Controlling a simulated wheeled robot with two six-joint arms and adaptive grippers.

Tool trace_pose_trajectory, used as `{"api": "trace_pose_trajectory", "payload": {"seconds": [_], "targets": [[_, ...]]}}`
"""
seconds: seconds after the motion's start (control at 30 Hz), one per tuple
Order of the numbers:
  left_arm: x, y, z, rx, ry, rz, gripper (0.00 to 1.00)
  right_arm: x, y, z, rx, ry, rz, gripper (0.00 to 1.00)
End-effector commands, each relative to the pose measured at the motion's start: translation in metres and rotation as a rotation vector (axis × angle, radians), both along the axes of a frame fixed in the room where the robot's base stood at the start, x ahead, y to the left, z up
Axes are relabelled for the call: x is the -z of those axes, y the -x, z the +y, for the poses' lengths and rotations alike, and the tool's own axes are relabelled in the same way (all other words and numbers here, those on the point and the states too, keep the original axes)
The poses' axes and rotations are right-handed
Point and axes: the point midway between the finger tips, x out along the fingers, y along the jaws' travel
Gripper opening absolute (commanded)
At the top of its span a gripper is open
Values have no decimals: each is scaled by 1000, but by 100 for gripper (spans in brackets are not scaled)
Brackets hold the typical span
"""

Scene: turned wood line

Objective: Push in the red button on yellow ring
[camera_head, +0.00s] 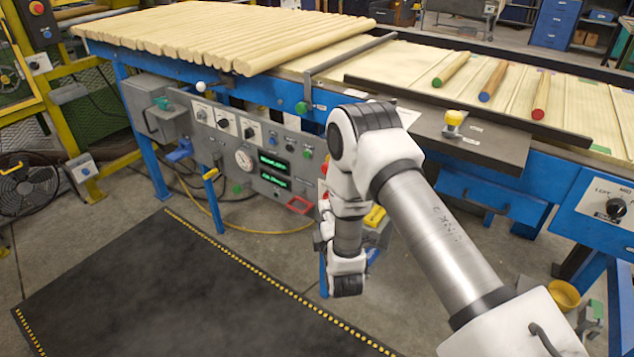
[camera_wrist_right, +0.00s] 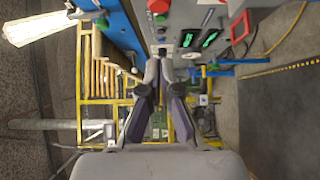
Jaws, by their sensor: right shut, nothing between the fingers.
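A red button (camera_head: 323,169) shows on the right end of the grey control panel, partly hidden by my right arm; its ring is not clear. A large red button (camera_wrist_right: 157,6) shows at the top edge of the right wrist view, beside a green one. At the upper left of the head view, a red button (camera_head: 37,8) with a yellowish surround sits on a grey box. My right gripper (camera_wrist_right: 159,62) is shut and empty, its dark fingers together, apart from the panel's red button. In the head view my arm hides most of it. My left gripper is not in view.
The grey control panel (camera_head: 224,152) with knobs, a gauge and green displays hangs under the wood-laden table. A yellow knob (camera_head: 454,118) stands on the conveyor's edge. The dark floor mat (camera_head: 170,290) is clear.

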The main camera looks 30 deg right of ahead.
Motion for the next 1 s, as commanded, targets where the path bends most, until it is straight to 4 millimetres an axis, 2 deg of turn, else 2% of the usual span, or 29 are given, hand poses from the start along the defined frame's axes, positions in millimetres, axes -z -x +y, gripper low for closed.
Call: {"api": "trace_pose_trajectory", "payload": {"seconds": [0.27,0.37,0.47,0.83,1.0], "targets": [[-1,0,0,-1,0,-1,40,-1,-1,0,-1,-1,1,0],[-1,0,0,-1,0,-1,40,-1,-7,-2,-1,-1,0,0],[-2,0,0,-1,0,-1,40,-1,-21,-8,-1,0,-2,0],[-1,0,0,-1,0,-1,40,-1,-94,-39,-1,0,-2,0],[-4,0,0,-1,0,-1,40,-1,-104,-66,0,-1,1,0]]}}
